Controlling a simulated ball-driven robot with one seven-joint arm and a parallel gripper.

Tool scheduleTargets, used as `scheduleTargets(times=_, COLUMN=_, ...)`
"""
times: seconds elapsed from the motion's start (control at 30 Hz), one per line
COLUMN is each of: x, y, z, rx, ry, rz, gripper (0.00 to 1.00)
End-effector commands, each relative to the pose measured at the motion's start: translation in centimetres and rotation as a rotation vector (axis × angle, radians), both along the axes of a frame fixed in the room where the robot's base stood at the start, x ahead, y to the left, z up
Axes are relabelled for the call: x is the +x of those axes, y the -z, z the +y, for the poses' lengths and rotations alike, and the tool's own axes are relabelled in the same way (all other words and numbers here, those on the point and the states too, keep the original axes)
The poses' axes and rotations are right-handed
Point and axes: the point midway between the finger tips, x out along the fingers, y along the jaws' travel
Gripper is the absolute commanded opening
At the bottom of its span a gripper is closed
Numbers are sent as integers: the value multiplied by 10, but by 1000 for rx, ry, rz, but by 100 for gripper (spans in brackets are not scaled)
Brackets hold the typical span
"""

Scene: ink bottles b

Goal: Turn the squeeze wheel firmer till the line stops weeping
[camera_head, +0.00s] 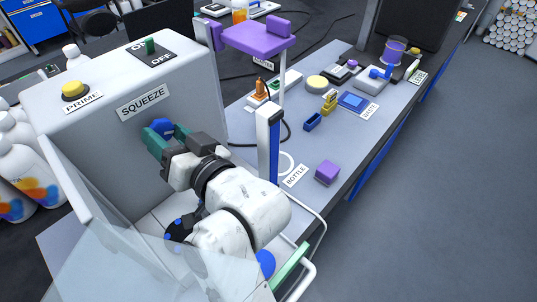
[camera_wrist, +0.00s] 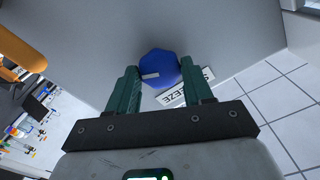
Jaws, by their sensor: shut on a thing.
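The squeeze wheel is a blue faceted knob (camera_head: 163,127) on the front of the grey machine housing (camera_head: 190,85), just under the SQUEEZE label (camera_head: 143,101). In the wrist view the blue knob (camera_wrist: 159,70) has a pale mark on its face and sits between the green fingers. My gripper (camera_head: 158,138) is shut on the knob, one finger on each side; it also shows in the wrist view (camera_wrist: 159,83). The line and any drip from it cannot be made out in these frames.
A yellow PRIME button (camera_head: 75,90) and a green on/off switch (camera_head: 150,46) stand on the housing top. A clear panel (camera_head: 130,240) is in front at lower left. A blue-and-white post (camera_head: 269,145) and a purple block (camera_head: 327,172) stand to the right on the bench.

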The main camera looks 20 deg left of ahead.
Motion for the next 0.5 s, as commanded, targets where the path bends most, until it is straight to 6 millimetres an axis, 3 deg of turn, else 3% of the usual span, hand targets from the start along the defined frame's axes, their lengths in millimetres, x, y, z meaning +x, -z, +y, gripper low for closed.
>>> scheduleTargets(times=0.17, x=1, y=4, z=-1, rx=-20, ry=2, rz=-43, gripper=19)
scheduleTargets(times=0.5, x=1, y=4, z=-1, rx=-122, ry=1, rz=-289, gripper=19)
